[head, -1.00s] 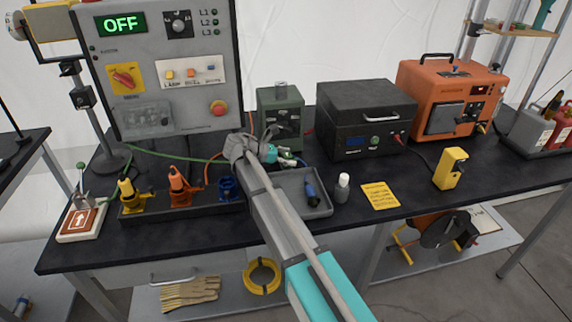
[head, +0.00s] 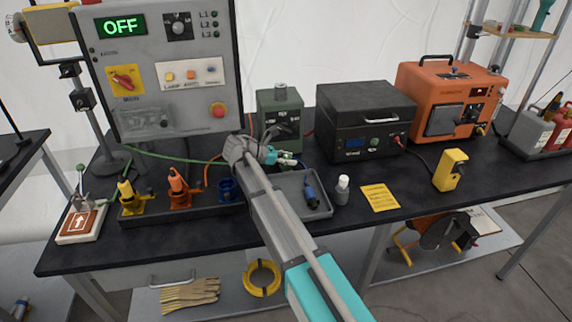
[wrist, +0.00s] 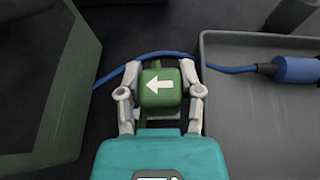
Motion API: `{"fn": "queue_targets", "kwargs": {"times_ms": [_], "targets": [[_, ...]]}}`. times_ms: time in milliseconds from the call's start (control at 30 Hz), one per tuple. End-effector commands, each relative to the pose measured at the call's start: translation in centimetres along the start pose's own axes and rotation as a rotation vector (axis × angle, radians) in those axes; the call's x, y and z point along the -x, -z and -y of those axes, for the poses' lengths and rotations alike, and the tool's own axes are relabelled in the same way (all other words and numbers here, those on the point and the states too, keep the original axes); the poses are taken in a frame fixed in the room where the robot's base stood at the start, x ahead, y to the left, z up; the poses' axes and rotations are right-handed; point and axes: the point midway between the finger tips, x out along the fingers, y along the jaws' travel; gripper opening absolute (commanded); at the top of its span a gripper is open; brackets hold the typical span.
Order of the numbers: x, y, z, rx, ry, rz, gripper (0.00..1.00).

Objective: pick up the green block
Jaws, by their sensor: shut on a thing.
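The green block (wrist: 158,82), with a white arrow pointing left on its face, sits between the two fingers of my gripper (wrist: 160,92) in the wrist view. The fingers are closed against its left and right sides. In the head view my gripper (head: 284,158) is just in front of the green box-shaped device (head: 280,118), at the back left of the grey tray (head: 318,208). The block cannot be made out clearly in the head view. Whether it touches the table is not clear.
The green device (wrist: 45,85) stands close on the left in the wrist view. The tray holds a blue plug (wrist: 295,69), whose blue cable runs behind the block. A black case (head: 366,115), a white-capped bottle (head: 342,190) and a panel (head: 160,70) stand around.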

Motion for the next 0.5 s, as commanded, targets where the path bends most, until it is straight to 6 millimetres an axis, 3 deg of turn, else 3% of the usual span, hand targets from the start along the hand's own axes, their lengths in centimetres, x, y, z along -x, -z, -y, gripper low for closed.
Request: {"fn": "queue_targets", "kwargs": {"times_ms": [500], "targets": [[0.24, -0.48, -0.01, 0.000, 0.000, 0.000, 0.00]]}}
